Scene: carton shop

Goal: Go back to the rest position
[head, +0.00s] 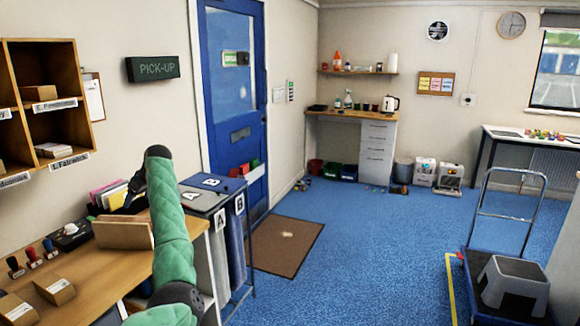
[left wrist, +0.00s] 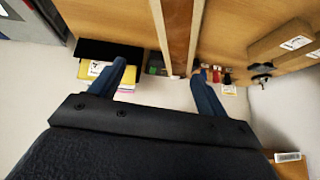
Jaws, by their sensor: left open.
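My left arm, in a green padded sleeve, rises over the workbench (head: 105,272) at the lower left of the head view. My left gripper (head: 134,192) is dark and partly hidden by the arm, above the back of the bench. In the left wrist view the left gripper (left wrist: 159,67) shows two blue fingers spread apart. A brown carton-like piece (left wrist: 180,35) shows beyond and between them, and I cannot tell how far it is. In the head view a brown carton piece (head: 123,233) stands on the bench. My right gripper is not in view.
Stamps (head: 33,257) and small cartons (head: 55,290) lie on the bench. A wooden shelf (head: 76,85) hangs at the left. A stand (head: 205,200) marked A and B is right of the arm.

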